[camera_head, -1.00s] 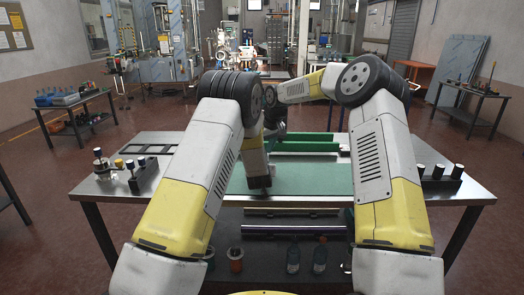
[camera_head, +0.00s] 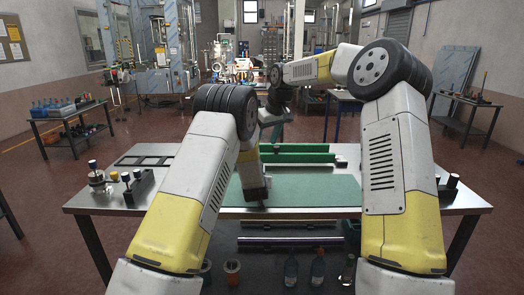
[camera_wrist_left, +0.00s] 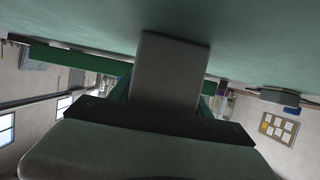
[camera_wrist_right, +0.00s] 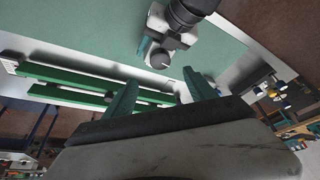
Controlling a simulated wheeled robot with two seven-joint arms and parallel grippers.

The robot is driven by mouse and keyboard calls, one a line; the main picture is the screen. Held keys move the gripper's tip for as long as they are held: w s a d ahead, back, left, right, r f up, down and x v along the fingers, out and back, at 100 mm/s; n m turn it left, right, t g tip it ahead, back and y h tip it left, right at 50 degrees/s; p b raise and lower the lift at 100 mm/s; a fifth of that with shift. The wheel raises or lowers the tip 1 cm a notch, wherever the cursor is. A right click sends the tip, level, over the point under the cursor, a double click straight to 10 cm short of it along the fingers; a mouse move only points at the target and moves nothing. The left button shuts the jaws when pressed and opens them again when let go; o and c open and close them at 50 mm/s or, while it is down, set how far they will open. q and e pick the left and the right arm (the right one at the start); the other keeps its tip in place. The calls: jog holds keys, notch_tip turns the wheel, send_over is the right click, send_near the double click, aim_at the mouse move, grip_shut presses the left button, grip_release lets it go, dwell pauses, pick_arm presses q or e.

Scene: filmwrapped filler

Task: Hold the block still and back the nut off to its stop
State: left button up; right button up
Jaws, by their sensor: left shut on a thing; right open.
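My left gripper (camera_head: 256,190) is low over the green mat (camera_head: 310,190), shut on a grey block (camera_wrist_left: 168,70) that fills the middle of the left wrist view. The block stands close to the mat. In the right wrist view, a pale round-faced part (camera_wrist_right: 160,59), which looks like the nut, shows at the left gripper's fingers; its thread is too small to tell. My right gripper (camera_head: 268,119) is beyond the left one, above the table's far side. Its two teal fingers (camera_wrist_right: 160,76) are open and empty, pointing toward the round part but apart from it.
Green bars (camera_head: 295,148) lie along the table's far edge. A black frame (camera_head: 145,161) and a dark holder with knobs (camera_head: 138,187) are at the left. A capped piece (camera_head: 450,188) stands at the right, partly behind my right arm. Bottles (camera_head: 318,268) stand on the lower shelf.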

jog(key=shift+s+d+r, duration=0.1)
jog(key=shift+s+r, duration=0.05)
jog(key=shift+r, duration=0.35)
